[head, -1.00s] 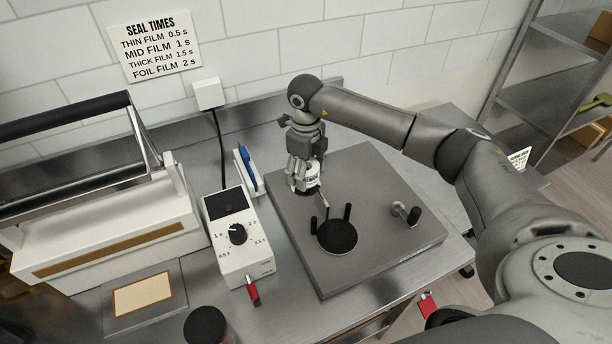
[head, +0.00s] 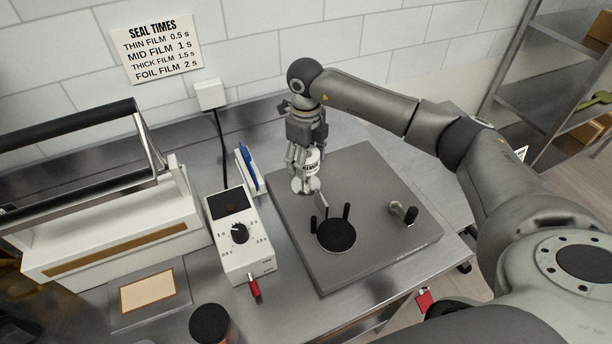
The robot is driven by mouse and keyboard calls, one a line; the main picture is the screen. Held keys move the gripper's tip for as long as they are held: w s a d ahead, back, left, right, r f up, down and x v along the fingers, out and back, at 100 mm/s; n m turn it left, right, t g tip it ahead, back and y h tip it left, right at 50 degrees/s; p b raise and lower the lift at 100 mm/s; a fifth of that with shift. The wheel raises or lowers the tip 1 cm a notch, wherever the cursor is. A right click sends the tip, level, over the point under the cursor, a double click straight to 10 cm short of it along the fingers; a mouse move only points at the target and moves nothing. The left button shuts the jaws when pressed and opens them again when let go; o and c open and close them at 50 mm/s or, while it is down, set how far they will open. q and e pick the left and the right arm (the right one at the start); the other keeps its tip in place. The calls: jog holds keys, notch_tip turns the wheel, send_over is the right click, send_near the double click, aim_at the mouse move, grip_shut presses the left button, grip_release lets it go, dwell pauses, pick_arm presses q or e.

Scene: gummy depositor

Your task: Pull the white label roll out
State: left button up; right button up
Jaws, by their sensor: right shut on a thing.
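The white label roll (head: 313,157), with dark print on its side, is in the fingers of my right gripper (head: 302,166). It is over the back left part of the grey plate (head: 375,170). My right gripper points down and is shut on the roll, its fingers hiding part of it. A pale round part (head: 305,186) shows just below the fingers; I cannot tell whether it belongs to the roll or to the plate. My left gripper is not in view.
A black disc with upright pegs (head: 336,234) and a knob on a post (head: 405,212) stand on the plate. A control box (head: 240,240) with a dial and a blue-edged holder (head: 248,168) stand left of it. A bar sealer (head: 110,225) fills the left.

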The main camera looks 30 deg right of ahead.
jog(key=shift+r, duration=0.1)
jog(key=shift+r+p, duration=1.4)
jog(key=shift+r, duration=1.15)
jog(key=shift+f, duration=0.1)
